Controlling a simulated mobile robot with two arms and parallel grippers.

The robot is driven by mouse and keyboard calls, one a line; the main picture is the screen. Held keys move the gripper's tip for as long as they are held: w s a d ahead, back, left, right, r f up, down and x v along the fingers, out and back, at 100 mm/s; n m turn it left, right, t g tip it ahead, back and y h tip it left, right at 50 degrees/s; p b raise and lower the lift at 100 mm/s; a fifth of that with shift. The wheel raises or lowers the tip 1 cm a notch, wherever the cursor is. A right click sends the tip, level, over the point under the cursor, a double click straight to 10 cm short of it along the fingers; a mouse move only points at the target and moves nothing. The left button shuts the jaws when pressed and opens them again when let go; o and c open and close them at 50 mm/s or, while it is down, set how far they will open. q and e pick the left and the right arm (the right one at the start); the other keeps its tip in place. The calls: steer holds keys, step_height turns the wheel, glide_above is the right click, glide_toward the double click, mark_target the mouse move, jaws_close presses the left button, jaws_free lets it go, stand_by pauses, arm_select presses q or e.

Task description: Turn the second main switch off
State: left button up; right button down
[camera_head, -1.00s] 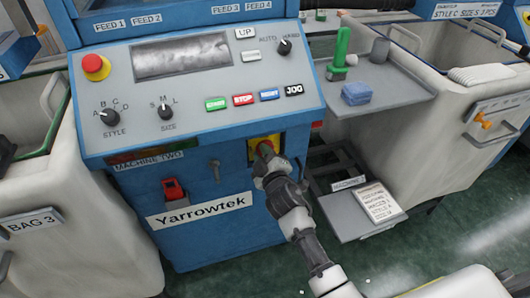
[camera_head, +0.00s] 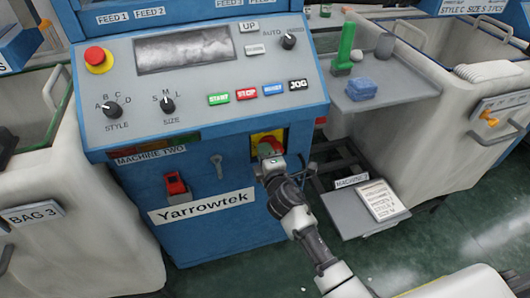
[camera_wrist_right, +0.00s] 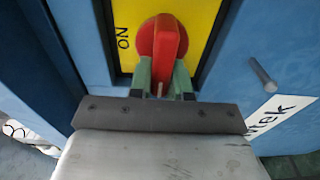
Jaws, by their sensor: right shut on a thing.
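The main switch (camera_head: 270,147) is a red rotary handle on a yellow plate (camera_head: 257,137), on the front of the blue machine labelled MACHINE TWO. The red handle (camera_wrist_right: 168,45) fills the top middle of the right wrist view, with the word ON on the yellow plate (camera_wrist_right: 208,18) to its left. My right gripper (camera_head: 270,157) is at the switch. In the wrist view its greenish fingers (camera_wrist_right: 163,82) are on both sides of the handle's lower end, shut on it. Other plate markings are hidden or out of frame. My left gripper is not in view.
A red padlock-like item (camera_head: 175,185) and a grey lever (camera_head: 218,166) are on the machine front. Above is the sloped control panel (camera_head: 200,110) with knobs and buttons. To the right are a grey shelf (camera_head: 410,85) and a low plate with a card (camera_head: 380,200).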

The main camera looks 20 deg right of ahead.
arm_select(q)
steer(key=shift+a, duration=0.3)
arm_select(e)
steer(key=c, duration=1.1)
jaws_free()
steer(key=shift+o, duration=0.2)
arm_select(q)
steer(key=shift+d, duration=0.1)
arm_select(e)
steer(key=shift+s, duration=0.15)
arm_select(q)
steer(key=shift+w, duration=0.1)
arm_select(e)
steer(key=s, duration=1)
steer(key=shift+s+d, duration=0.15)
steer(key=shift+s, duration=0.1)
